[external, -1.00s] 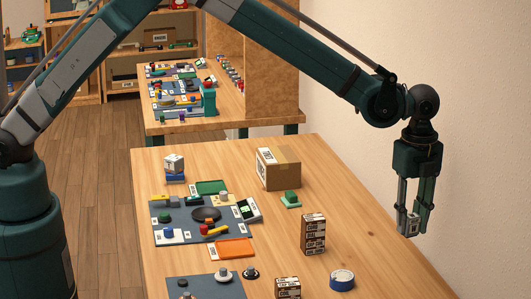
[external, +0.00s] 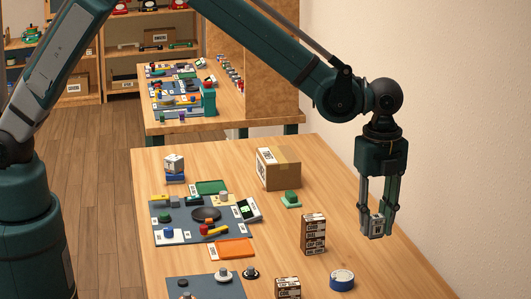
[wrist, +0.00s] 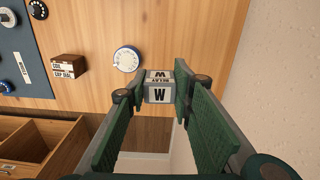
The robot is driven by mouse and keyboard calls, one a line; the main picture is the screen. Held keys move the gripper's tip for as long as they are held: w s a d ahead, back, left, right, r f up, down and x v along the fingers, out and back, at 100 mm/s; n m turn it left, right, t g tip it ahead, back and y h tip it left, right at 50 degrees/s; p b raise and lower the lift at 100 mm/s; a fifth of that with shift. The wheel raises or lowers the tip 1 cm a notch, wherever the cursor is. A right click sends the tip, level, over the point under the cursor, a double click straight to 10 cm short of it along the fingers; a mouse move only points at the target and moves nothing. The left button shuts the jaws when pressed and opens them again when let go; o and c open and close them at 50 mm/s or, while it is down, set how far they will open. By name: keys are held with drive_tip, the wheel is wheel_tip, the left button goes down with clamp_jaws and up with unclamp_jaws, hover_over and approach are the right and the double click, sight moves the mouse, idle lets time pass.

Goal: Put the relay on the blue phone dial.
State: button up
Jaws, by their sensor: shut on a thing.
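The relay is a small grey-white box with "W" and "RELAY" labels. It shows in the external view (external: 376,226) and in the wrist view (wrist: 158,94). My gripper (external: 378,232) is shut on it and holds it above the right side of the table. A round dial with a white top and blue side, seemingly the blue phone dial, lies on the table in the external view (external: 342,281). It also shows in the wrist view (wrist: 126,59), left of and beyond the relay. The relay is apart from the dial.
A tall brown labelled box (external: 314,234) stands behind the dial, and another brown box (external: 288,288) to its left. A cardboard box (external: 278,168) stands farther back. Mats with several parts fill the left side. The wall (external: 440,120) is at the right.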

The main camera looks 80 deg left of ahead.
drive_tip(key=r, duration=0.1)
hover_over(342, 274)
idle(0.5)
drive_tip(key=shift+f, duration=3.15)
drive_tip(key=shift+f+b, duration=0.35)
drive_tip(key=shift+f, duration=1.55)
drive_tip(key=shift+f, duration=0.1)
drive_tip(key=o, duration=0.5)
drive_tip(key=shift+c, duration=0.2)
drive_tip(key=o, duration=0.5)
drive_tip(key=shift+c, duration=0.2)
